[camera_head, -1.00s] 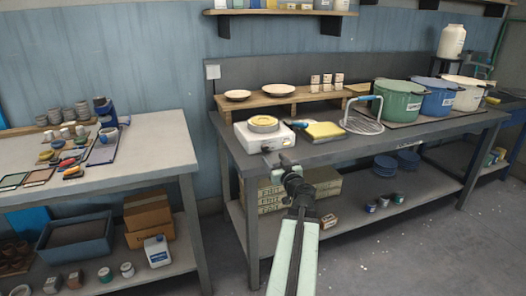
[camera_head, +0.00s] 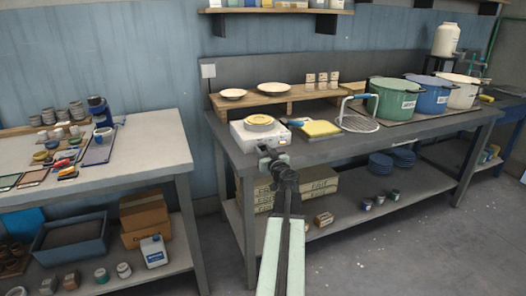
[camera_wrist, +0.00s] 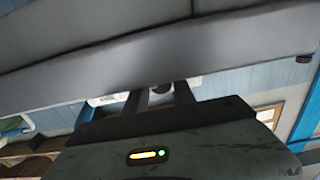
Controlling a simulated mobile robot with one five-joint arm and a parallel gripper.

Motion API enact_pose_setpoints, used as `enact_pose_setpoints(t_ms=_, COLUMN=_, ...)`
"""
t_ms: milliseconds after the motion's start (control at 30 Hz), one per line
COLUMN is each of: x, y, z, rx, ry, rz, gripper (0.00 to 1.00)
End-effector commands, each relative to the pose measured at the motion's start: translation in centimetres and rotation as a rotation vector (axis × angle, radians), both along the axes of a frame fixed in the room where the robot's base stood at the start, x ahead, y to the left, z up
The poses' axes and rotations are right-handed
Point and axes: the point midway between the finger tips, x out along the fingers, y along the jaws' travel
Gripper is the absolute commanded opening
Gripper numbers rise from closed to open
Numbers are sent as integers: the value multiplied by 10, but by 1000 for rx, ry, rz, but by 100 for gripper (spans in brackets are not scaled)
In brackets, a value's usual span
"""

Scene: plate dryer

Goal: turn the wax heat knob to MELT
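The wax heater is a white box (camera_head: 251,138) with a round cream-topped pot (camera_head: 259,122) on it, at the left front of the dark bench. In the head view my gripper (camera_head: 270,154) is in front of its lower front face and hides the knob. In the wrist view my gripper (camera_wrist: 160,98) has its two dark fingers apart. The knob's markings and the word MELT are not readable.
A wooden riser (camera_head: 290,97) with plates stands behind. Green (camera_head: 391,100), blue and white pots are farther right. In the wrist view, the grey bench edge (camera_wrist: 200,55) runs close to the fingers.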

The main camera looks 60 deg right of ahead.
Motion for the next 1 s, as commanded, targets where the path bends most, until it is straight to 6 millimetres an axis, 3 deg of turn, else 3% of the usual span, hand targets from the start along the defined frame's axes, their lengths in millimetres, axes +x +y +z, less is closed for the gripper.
enact_pose_setpoints(t_ms=400, x=0, y=1, z=0, rx=297, ry=-218, rz=1, gripper=0)
enact_pose_setpoints(t_ms=733, x=0, y=1, z=0, rx=319, ry=-235, rz=0, gripper=0)
enact_pose_setpoints(t_ms=767, x=0, y=1, z=0, rx=319, ry=-235, rz=0, gripper=39)
enact_pose_setpoints(t_ms=800, x=0, y=1, z=0, rx=319, ry=-235, rz=0, gripper=51)
enact_pose_setpoints(t_ms=1000, x=0, y=1, z=0, rx=318, ry=-234, rz=0, gripper=53)
